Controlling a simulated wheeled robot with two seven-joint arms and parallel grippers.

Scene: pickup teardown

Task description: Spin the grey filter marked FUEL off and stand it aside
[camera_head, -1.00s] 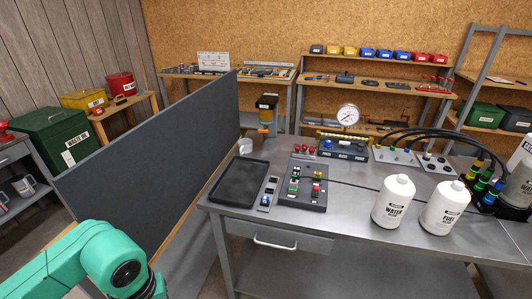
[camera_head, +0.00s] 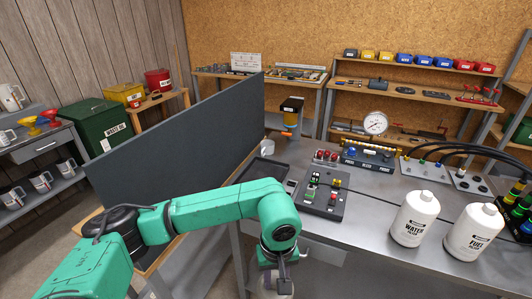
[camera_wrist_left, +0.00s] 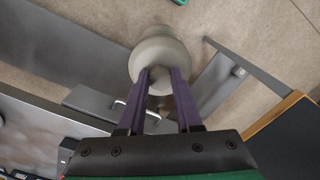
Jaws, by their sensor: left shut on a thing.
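My left gripper (camera_wrist_left: 162,88) is shut on a pale grey, rounded thing, which looks like the grey filter (camera_wrist_left: 158,48). No marking on it can be read from here. In the head view my left arm reaches in from the left, and the gripper (camera_head: 279,275) hangs low in front of the bench. The filter (camera_head: 272,288) shows only partly at the bottom edge. In the wrist view, floor lies below it. My right gripper is out of view.
The steel bench (camera_head: 360,222) carries a dark tray (camera_head: 268,171), partly hidden by my arm, and a switch panel (camera_head: 324,200). A white WATER bottle (camera_head: 414,222) and FUEL bottle (camera_head: 472,234) stand at right. A dark partition (camera_head: 180,140) stands left of the bench.

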